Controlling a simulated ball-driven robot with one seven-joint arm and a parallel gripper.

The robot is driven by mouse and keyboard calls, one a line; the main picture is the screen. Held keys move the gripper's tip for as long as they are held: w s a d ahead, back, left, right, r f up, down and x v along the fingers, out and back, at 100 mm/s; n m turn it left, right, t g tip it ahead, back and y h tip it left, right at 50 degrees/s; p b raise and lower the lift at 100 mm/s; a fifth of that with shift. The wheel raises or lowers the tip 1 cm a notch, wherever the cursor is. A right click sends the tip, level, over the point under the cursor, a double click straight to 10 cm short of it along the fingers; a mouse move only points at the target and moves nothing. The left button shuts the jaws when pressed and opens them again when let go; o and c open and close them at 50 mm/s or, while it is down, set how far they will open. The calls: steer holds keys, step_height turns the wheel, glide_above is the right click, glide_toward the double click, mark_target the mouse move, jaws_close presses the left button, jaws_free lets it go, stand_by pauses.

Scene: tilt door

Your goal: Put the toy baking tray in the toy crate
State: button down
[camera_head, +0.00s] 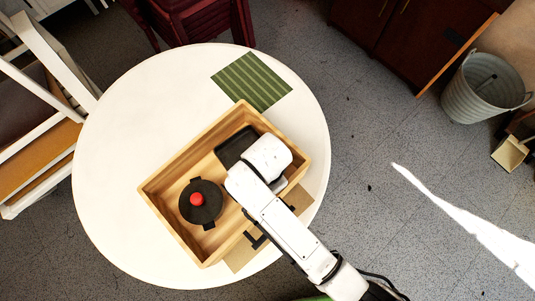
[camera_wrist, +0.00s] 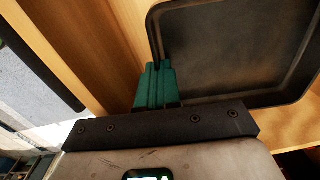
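The toy baking tray (camera_head: 232,148) is dark, shallow and square-cornered. In the head view it shows inside the upper right part of the toy crate (camera_head: 171,177), partly hidden by my arm. The crate is an open light-wood box on the round table. In the wrist view the tray (camera_wrist: 235,50) fills the upper right, beside the wooden crate wall (camera_wrist: 85,45). My gripper (camera_wrist: 158,70) has its green fingers close together on the tray's near left corner edge. The head view hides the fingertips. I cannot tell whether the tray rests on the crate floor.
A green striped cloth (camera_head: 251,81) lies at the back of the white round table (camera_head: 120,130). A brown mat (camera_head: 240,256) lies partly under the crate. The table's left side is clear.

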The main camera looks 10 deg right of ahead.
stand_by(0.3)
steer(key=c, duration=1.3)
jaws_free()
steer(key=shift+f, duration=0.1)
steer(key=shift+o, duration=0.2)
step_height(320, 180, up, 11)
steer(key=p, duration=0.2)
steer(key=shift+p, duration=0.3)
steer(key=shift+f, duration=0.1)
